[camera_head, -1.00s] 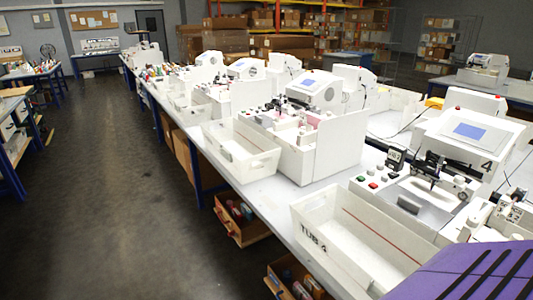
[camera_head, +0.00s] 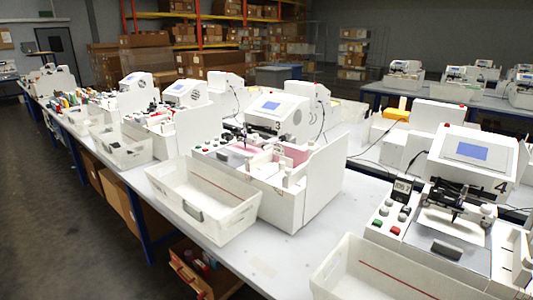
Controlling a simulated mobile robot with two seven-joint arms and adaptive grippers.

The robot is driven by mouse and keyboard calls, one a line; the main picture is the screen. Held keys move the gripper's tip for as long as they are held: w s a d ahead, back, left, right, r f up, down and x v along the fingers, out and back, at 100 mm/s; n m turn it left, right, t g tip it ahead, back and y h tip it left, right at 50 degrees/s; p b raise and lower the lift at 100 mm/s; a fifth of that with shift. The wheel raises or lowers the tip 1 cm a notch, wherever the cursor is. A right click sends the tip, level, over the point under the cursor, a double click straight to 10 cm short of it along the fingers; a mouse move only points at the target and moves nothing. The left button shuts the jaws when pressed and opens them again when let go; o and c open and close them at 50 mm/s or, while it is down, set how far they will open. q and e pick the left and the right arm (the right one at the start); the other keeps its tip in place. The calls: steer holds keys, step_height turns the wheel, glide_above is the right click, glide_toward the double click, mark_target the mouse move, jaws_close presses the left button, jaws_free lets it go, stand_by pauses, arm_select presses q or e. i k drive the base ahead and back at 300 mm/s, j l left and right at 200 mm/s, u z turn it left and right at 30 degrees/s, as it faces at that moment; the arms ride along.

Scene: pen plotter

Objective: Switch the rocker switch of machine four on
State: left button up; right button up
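Machine four (camera_head: 468,165) is a white plotter at the right, marked with a black 4 and with a lit blue screen. Its control panel (camera_head: 388,215) at the front left has a green and a red button, dark knobs and a small black display. I cannot tell which control is the rocker switch at this size. A white tub (camera_head: 375,275) with a red line inside stands in front of it, cut by the lower edge. Neither of my grippers shows in the head view.
Machine three (camera_head: 278,115) stands left of machine four, with its own white tub (camera_head: 205,200) in front. Bare tabletop (camera_head: 300,245) lies between the two machines. An open wooden drawer (camera_head: 200,272) sticks out under the table. The dark floor (camera_head: 60,220) at left is clear.

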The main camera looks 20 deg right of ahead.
mark_target(405, 209)
steer(key=i+j+z, duration=0.1)
steer(key=z, duration=0.35)
steer(key=i+j+z, duration=0.2)
steer(key=z, duration=0.3)
steer(key=i+j+z, duration=0.2)
steer(key=z, duration=0.25)
steer(key=i+j+z, duration=0.15)
steer(key=j+z, duration=0.25)
steer(key=i+j+z, duration=0.15)
steer(key=z, duration=0.25)
steer(key=j+z, duration=0.4)
steer(key=i+j, duration=0.05)
steer(key=j, duration=0.05)
